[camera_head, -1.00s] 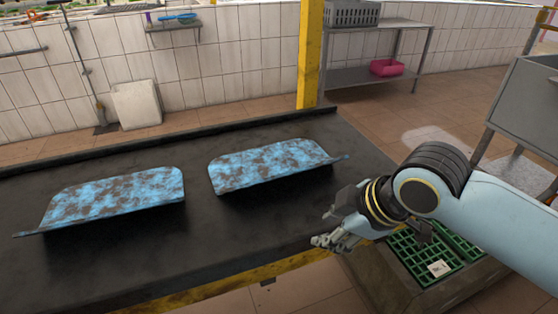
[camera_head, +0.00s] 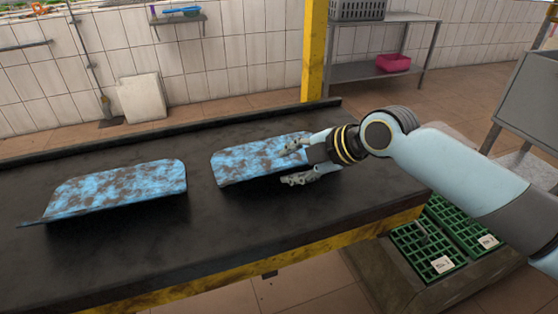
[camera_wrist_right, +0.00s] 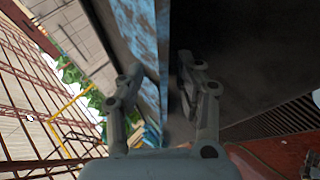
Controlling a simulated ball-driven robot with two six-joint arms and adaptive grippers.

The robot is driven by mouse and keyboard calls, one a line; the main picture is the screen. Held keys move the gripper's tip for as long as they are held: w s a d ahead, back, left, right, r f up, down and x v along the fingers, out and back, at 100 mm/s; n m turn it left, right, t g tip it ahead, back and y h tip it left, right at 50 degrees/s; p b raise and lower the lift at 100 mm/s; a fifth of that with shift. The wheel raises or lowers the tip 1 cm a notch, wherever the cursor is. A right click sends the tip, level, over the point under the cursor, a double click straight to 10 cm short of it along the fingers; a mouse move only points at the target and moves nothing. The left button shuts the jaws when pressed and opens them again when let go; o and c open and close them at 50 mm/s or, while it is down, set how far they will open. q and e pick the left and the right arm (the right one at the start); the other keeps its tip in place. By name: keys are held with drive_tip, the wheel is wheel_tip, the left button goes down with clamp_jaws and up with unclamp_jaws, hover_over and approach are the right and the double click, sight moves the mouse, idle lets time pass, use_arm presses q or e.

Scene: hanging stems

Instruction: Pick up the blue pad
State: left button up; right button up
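Two blue, brown-mottled pads sit on the dark table, each tilted up along its length. The left pad (camera_head: 120,188) lies at the left of the table. The right pad (camera_head: 250,160) lies near the middle. My right gripper (camera_head: 290,165) is open at the right end of the right pad, one finger above its edge and one below. In the right wrist view the pad (camera_wrist_right: 140,35) stands edge-on between the open fingers (camera_wrist_right: 158,85); I cannot tell whether they touch it. My left gripper is not in view.
The dark table (camera_head: 230,235) has a yellow front edge and free room in front of the pads. Green crates (camera_head: 425,245) stand low at the right. A metal shelf (camera_head: 375,70) with a pink tub (camera_head: 393,63) stands behind.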

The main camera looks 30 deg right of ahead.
drive_tip(key=x, duration=0.4)
drive_tip(key=shift+a+f, duration=0.15)
drive_tip(key=shift+a, duration=0.05)
clamp_jaws()
